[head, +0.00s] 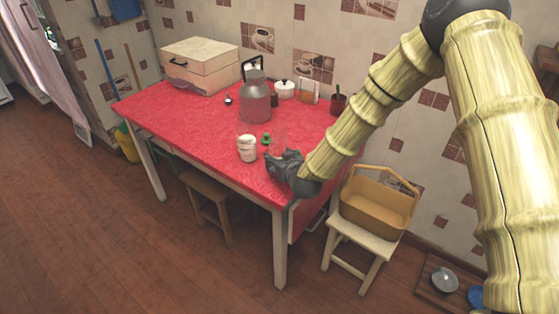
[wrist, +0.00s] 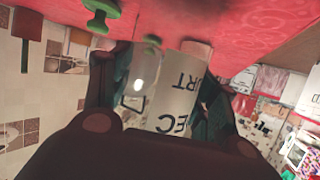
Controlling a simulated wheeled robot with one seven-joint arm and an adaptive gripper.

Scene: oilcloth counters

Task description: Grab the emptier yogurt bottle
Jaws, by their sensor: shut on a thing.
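My gripper (head: 276,160) is over the front right part of the red table, its fingers closed around a clear yogurt bottle (head: 278,142). In the wrist view, this held bottle (wrist: 180,98) sits between both fingers; it is see-through, with a pale label showing part of its lettering. Its base and any contents are hard to make out. A second yogurt bottle (head: 247,149), largely white inside, stands upright on the table just left of my gripper and apart from it.
A small green object (head: 266,138) stands close behind my gripper and also shows in the wrist view (wrist: 102,14). A large grey can (head: 255,102) stands farther back. A yellow basket (head: 378,204) sits on a stool at right. The table's left front is clear.

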